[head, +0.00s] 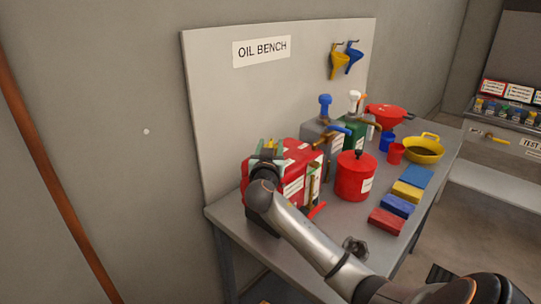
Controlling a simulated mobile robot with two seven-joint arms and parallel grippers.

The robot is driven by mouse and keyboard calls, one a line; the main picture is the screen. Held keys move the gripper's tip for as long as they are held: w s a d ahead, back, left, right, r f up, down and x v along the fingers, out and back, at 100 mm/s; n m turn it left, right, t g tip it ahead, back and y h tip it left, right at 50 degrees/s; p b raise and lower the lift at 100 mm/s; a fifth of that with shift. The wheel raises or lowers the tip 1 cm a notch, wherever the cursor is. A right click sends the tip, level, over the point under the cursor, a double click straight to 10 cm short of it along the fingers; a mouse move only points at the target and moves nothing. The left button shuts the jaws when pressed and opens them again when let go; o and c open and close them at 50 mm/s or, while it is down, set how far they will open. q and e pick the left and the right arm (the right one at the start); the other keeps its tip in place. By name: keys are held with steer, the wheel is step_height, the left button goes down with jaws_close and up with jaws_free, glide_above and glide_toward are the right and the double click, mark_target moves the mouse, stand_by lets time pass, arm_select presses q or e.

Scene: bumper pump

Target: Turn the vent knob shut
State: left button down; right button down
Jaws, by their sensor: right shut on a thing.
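A red box-shaped can (310,160) with white labels stands at the left end of the bench. My right gripper (268,148) is at the can's top left, its arm reaching in from the lower right. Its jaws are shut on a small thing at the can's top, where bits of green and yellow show. This looks like the vent knob, but the gripper hides most of it, so I cannot tell how far it is turned. My left gripper is not in view.
The grey bench (395,225) also holds a round red can (355,178), pump cans with blue (325,103) and white tops, a red funnel (386,114), a yellow pan (424,148) and several folded cloths (387,221). A back panel (225,100) stands close behind.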

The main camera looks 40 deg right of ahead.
steer(key=m+g+h+b, duration=0.1)
steer(key=f+m+g+b, duration=0.1)
steer(key=b, duration=0.1)
steer(key=shift+w+a+h, duration=0.1)
steer(key=shift+h, duration=0.3)
steer(key=m+g+h+b, duration=0.1)
steer(key=g+b, duration=0.1)
steer(key=m+g+h+b, duration=0.1)
steer(key=m+g+b, duration=0.1)
steer(key=g+b, duration=0.1)
steer(key=shift+r, duration=0.2)
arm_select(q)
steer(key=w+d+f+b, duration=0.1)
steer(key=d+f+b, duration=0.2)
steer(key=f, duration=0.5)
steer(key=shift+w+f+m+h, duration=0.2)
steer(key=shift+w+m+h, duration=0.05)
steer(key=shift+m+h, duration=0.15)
arm_select(e)
steer(key=g, duration=0.1)
steer(key=m+g, duration=0.1)
steer(key=m+g+h, duration=0.1)
steer(key=shift+r, duration=0.25)
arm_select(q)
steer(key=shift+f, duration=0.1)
arm_select(e)
steer(key=shift+r+m+g, duration=0.1)
steer(key=shift+m+g, duration=0.3)
steer(key=shift+g, duration=0.1)
